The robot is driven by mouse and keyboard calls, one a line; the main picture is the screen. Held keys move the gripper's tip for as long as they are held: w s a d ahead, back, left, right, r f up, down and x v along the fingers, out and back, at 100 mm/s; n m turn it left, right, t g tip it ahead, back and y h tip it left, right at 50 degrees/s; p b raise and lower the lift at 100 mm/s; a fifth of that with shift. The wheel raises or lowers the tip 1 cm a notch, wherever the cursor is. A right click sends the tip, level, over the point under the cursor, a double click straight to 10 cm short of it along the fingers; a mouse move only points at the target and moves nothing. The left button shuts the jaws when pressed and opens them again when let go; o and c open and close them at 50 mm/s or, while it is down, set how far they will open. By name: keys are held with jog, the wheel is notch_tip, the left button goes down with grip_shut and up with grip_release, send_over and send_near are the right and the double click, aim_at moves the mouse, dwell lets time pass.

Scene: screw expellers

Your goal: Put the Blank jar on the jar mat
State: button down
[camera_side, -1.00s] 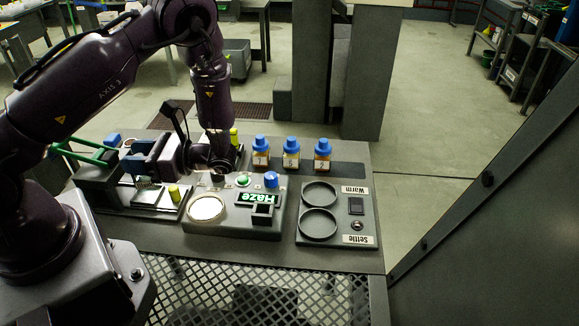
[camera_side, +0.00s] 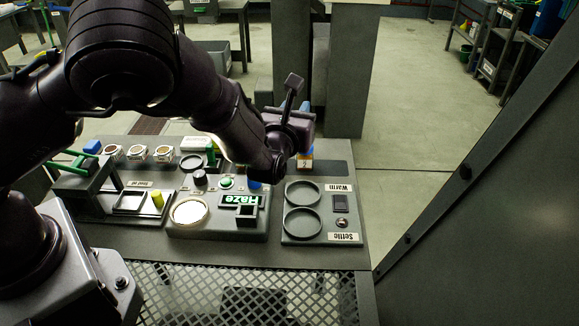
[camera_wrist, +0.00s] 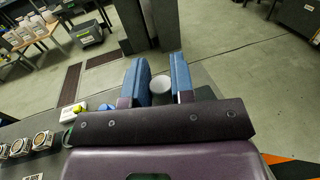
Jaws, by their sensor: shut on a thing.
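My gripper (camera_wrist: 161,84) has two blue fingers closed on a pale, round-topped thing (camera_wrist: 160,86), seen in the wrist view. It looks like the Blank jar, but no label shows. In the side view my wrist hides most of the held thing, over the right back of the bench. A dark mat (camera_side: 336,172) lies there, probably the jar mat. A small jar (camera_side: 305,161) with an amber label stands on it, just below my gripper. The other jars there are hidden behind my arm.
In front of the mat is a grey panel with two round rings (camera_side: 303,221), marked Warm and Settle. The console with the Haze display (camera_side: 240,199) and a pale round plate (camera_side: 189,211) lies left of it. A green-handled press (camera_side: 75,168) stands at the left.

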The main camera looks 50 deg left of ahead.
jog(key=shift+w+d+r+n+g+y, duration=0.1)
jog(key=shift+w+r+n+g+y, duration=0.2)
jog(key=shift+n+g+y, duration=0.45)
jog(key=shift+s+r+n+g+y, duration=0.1)
jog(key=shift+n+g+y, duration=0.2)
jog(key=shift+y, duration=0.35)
jog(key=shift+s+a+n+g+y, duration=0.1)
jog(key=shift+s+n+g+y, duration=0.05)
jog(key=shift+n+g+y, duration=0.4)
jog(key=shift+s+a+n+g+y, duration=0.1)
jog(key=shift+n+g+y, duration=0.3)
jog(key=shift+g+y, duration=0.2)
jog(key=shift+w+f, duration=0.15)
jog(key=shift+f, duration=0.05)
jog(key=shift+w+d+f, duration=0.2)
jog(key=shift+w+f, duration=3)
jog(key=shift+w, duration=0.15)
jog(key=shift+w+d+f, duration=0.15)
jog(key=shift+w+f, duration=3.05)
jog(key=shift+w, duration=0.1)
jog(key=shift+f, duration=0.15)
